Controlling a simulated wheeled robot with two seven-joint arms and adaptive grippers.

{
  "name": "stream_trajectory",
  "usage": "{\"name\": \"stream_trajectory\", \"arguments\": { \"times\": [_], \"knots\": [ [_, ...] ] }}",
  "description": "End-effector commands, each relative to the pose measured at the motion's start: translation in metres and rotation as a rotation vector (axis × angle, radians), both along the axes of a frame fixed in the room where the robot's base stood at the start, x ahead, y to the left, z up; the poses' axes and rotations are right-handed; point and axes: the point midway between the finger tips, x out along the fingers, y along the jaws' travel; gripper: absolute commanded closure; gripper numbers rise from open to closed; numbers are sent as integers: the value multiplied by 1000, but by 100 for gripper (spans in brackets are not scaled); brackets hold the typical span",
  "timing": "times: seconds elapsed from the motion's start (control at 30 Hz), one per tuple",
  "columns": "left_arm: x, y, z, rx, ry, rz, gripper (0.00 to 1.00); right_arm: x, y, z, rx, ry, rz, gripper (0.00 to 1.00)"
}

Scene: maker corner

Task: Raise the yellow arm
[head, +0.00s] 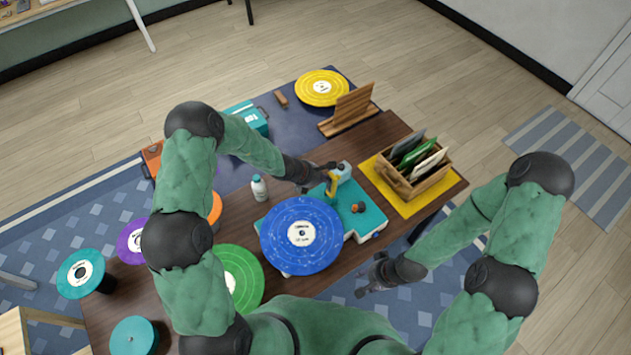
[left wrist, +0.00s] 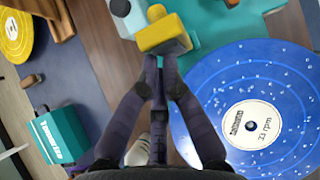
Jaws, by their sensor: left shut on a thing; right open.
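The yellow arm (head: 332,186) is on the teal turntable (head: 371,219), beside a blue record (head: 301,235). In the left wrist view the yellow arm (left wrist: 163,36) shows as a blocky yellow piece at the fingertips, next to the blue record (left wrist: 252,115). My left gripper (head: 325,176) reaches in from the left and is shut on the yellow arm; its fingers (left wrist: 157,65) meet at the yellow piece. The exact contact is partly hidden by the fingers. My right gripper (head: 370,283) is open and empty, low at the table's front edge, away from the turntable.
A wooden crate of sleeves (head: 413,168) stands on a yellow mat (head: 443,200) to the right. A white bottle (head: 259,188) stands left of the turntable. A wooden stand (head: 350,108) and yellow record (head: 322,88) are at the back. Several coloured records lie left.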

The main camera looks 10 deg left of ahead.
Motion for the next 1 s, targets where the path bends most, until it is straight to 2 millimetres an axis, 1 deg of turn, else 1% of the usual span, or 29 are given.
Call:
{"name": "stream_trajectory", "arguments": {
  "times": [0.03, 0.4, 0.6, 1.0],
  "knots": [
    [-4, -10, -2, 2, 14, -14, 100, 0, 0, 2, 0, 0, 0, 58],
    [11, -25, 1, -1, 14, -12, 100, 0, 0, -1, 0, 1, 0, 58],
    [15, -28, 2, -4, 11, -11, 100, 0, 0, -1, 0, 1, 0, 58],
    [18, -27, 3, -3, 7, -9, 100, 0, 0, -1, 0, 1, 0, 58]
  ]
}}
